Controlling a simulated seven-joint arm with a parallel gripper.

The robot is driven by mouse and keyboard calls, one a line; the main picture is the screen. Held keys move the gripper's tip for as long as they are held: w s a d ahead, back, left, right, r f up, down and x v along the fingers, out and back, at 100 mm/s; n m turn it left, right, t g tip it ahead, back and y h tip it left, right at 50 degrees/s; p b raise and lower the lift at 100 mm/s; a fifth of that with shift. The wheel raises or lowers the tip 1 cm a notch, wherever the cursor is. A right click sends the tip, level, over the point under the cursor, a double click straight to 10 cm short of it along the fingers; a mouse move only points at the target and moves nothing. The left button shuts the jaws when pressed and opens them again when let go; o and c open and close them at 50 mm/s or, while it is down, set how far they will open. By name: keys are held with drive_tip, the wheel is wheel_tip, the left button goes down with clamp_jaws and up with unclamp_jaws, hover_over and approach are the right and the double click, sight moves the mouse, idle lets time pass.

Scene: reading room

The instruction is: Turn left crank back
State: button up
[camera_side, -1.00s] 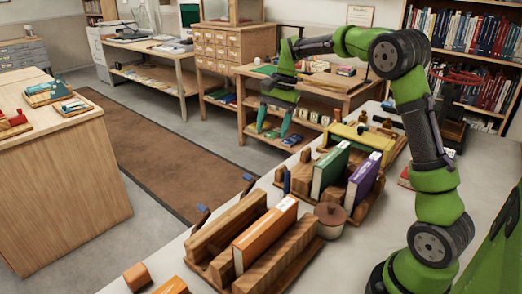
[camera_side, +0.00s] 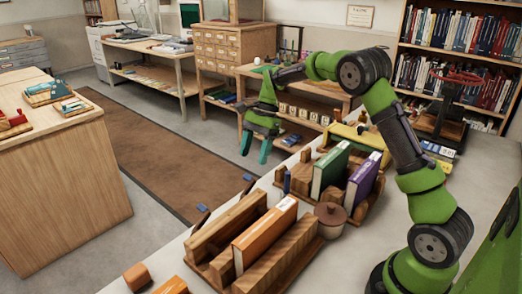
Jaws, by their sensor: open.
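My gripper (camera_side: 255,148) hangs in the air past the far edge of the work table, its two teal fingers pointing down, apart and empty. A wooden press (camera_side: 230,222) with an orange book (camera_side: 265,235) stands at the front. Small blue-tipped handles show at its far side, one on the left (camera_side: 203,208) and one farther right (camera_side: 248,178). I cannot tell whether either is the left crank. A second wooden holder has a green book (camera_side: 331,170) and a purple book (camera_side: 363,182). My gripper is apart from all of these.
A lidded brown pot (camera_side: 330,218) stands beside the front press. A yellow piece (camera_side: 355,137) lies behind the books. A dark press with a red handwheel (camera_side: 458,76) stands at the back right. Open floor with a brown rug (camera_side: 150,150) lies left of the table.

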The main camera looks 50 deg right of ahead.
sight(247, 175)
drive_tip(key=x, duration=0.6)
drive_tip(key=shift+a, duration=0.1)
drive_tip(key=shift+c, duration=0.3)
drive_tip(key=shift+w+r, duration=0.1)
drive_tip(key=shift+w, duration=0.05)
clamp_jaws()
